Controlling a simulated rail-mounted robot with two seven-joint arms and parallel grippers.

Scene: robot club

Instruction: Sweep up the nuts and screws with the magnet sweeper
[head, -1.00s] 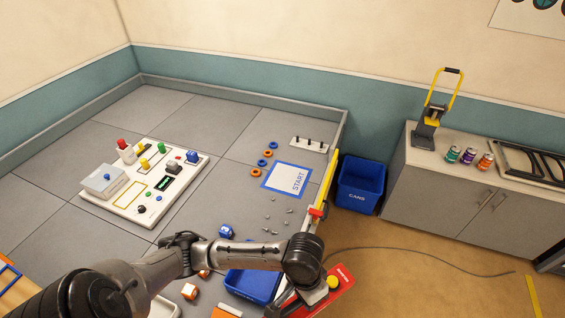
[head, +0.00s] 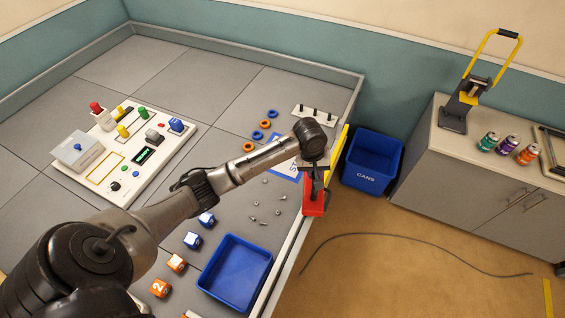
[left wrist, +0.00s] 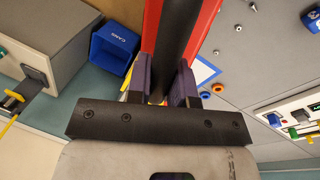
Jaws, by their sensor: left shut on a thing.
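My left gripper (left wrist: 170,88) is shut on the black handle of the red magnet sweeper (left wrist: 203,22), which runs up from between the fingers in the left wrist view. In the head view the red sweeper (head: 314,198) hangs below my left wrist, at the field's right border; the arm hides part of it. Several small grey nuts and screws (head: 278,213) lie scattered on the grey floor tiles just left of the sweeper. Some screws also show in the left wrist view (left wrist: 239,27). My right gripper is not in view.
A blue tray (head: 238,272) stands nearer, beside blue cubes (head: 192,241) and orange cubes (head: 160,288). Blue and orange rings (head: 257,135) and a peg strip (head: 299,110) lie beyond.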

